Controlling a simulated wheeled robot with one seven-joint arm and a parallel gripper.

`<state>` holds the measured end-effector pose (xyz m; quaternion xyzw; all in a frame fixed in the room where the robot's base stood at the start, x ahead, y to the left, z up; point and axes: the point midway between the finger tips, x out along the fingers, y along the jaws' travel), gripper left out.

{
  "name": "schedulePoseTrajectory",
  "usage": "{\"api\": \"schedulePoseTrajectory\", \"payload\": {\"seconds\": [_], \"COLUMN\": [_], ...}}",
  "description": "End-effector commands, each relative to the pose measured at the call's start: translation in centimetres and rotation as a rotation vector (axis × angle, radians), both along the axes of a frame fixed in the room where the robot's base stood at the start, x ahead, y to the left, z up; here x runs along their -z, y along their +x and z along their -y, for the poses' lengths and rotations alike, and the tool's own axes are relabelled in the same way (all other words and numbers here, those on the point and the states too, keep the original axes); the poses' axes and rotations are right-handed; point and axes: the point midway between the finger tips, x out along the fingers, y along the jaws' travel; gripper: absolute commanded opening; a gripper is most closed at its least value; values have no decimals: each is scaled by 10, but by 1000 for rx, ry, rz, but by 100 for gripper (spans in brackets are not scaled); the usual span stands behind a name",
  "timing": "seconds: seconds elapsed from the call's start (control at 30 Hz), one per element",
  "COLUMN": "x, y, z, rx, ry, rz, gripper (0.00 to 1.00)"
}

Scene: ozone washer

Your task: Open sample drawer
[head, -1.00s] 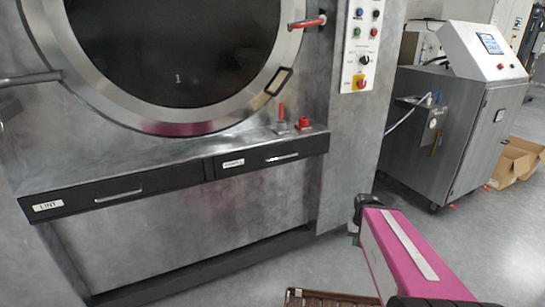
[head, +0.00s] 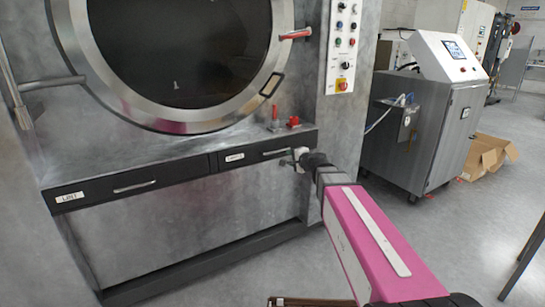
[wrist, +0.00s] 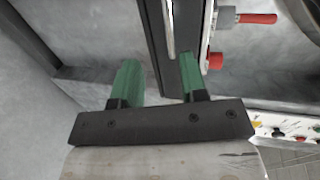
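The sample drawer (head: 232,158) is the right-hand black drawer under the washer's big round door, with a small white label and a silver bar handle (head: 277,152). It looks closed. My gripper (head: 292,158) is at the right end of this drawer front, partly covering the handle's right end. In the wrist view, my gripper (wrist: 158,65) has its two green fingers wide apart and empty. The handle (wrist: 170,28) shows beyond the fingertips, sideways between them and closer to the right finger. Contact with the handle cannot be told.
A second black drawer labelled LINT (head: 100,194) is at the left, closed. A red-handled valve (head: 274,118) and a red knob (head: 293,122) stand on the ledge just above the sample drawer. A steel cabinet (head: 420,130) stands at the right, with open floor before it.

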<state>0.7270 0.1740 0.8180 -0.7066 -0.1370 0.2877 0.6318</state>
Motion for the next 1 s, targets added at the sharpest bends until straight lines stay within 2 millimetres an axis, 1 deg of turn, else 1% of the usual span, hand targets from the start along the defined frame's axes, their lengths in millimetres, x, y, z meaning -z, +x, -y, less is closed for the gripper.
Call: {"api": "schedulePoseTrajectory", "payload": {"seconds": [0.03, 0.1, 0.27, 0.37, 0.8, 0.9, 1.0], "x": [-5, -9, -8, -6, 10, 12, 13], "y": [4, 7, 14, 22, 82, 90, 93], "z": [-1, -2, -6, -12, -52, -57, -60], "rx": [14, 23, 25, 24, 24, 24, 24], "ry": [24, 43, 48, 47, 46, 46, 46], "rz": [4, 6, 6, 6, 5, 5, 5], "gripper": [39, 39, 39, 39, 39, 39, 39]}}
